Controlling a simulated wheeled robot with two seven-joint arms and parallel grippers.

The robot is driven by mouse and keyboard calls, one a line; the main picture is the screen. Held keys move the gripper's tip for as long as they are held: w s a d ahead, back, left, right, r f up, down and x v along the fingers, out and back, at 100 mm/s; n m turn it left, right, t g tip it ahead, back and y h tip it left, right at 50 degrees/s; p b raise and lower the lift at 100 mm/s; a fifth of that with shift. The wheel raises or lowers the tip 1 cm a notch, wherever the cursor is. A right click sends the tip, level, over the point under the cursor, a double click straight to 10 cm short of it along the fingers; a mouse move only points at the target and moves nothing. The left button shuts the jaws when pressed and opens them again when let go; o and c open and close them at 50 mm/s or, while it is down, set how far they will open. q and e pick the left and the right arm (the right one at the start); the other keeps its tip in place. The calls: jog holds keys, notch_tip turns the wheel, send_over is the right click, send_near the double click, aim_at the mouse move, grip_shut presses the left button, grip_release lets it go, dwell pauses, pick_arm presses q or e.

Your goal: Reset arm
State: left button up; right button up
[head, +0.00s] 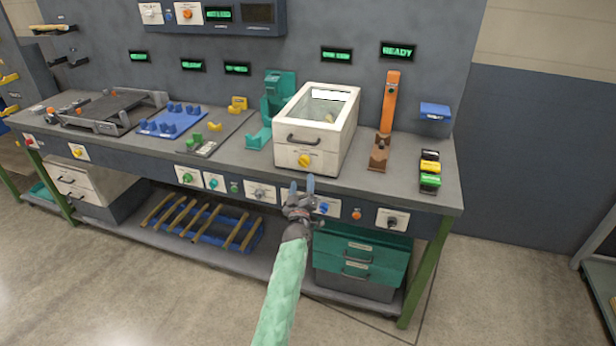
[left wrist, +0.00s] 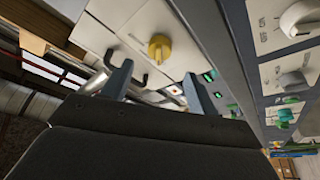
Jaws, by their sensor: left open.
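My left gripper (head: 302,186) is open and empty in the head view. It is in front of the bench's front panel, below the white box with a window lid (head: 287,156). Its pale green arm comes up from the bottom of the picture. In the left wrist view, the two fingertips (left wrist: 157,84) are apart with nothing between them. Beyond them are the white box's yellow knob (left wrist: 160,47) and dark handle. I cannot tell from the pictures whether a finger touches the panel. My right gripper is not in view.
The workbench (head: 228,152) carries a blue fixture (head: 165,127), a teal stand (head: 258,139), an orange post (head: 388,105) and stacked coloured blocks (head: 429,170). Knobs line its front panel. Below are a slatted rack and teal drawers (head: 352,270). The floor in front (head: 180,305) is clear.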

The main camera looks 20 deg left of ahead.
pick_arm(q)
jog(key=d+f+m+g+h, duration=0.6)
jog(key=d+f+m+h, duration=0.1)
jog(key=d+f, duration=0.25)
jog(key=s+f+m+g, duration=0.3)
jog(key=s+f+g, duration=0.3)
jog(key=s+f, duration=0.85)
jog(key=s+f+g, duration=0.2)
jog(key=s+f, duration=0.7)
jog(key=s, duration=0.6)
jog(key=s+a+f+m+g+y, duration=0.1)
jog(key=s+f+g, duration=0.2)
jog(key=s+f, duration=0.6)
jog(key=s+a+f+m+g+y, duration=0.1)
jog(key=s+f, duration=0.9)
jog(key=s, duration=1.1)
jog(key=shift+s+g, duration=0.35)
jog(key=shift+g, duration=0.55)
jog(key=shift+w+d, duration=0.1)
jog(key=shift+r, duration=0.15)
